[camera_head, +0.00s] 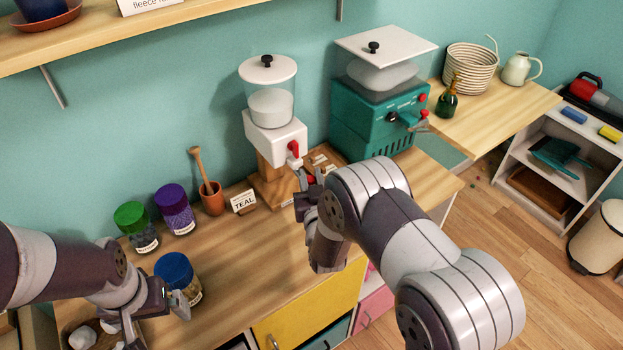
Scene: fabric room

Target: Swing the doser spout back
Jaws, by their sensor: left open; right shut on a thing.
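The doser (273,135) stands on a wooden stand at the back of the bench, with a clear hopper of white material and a white body. A red lever (294,148) is on its front, above a short white outlet. My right gripper (307,190) is low in front of the doser, shut on a small part with red showing beside the fingers, seemingly the doser spout; my own wrist hides most of the grip. My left gripper (160,314) is open at the lower left, close to the blue-lidded jar (178,275); I cannot tell whether they touch.
The bench's middle is clear.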

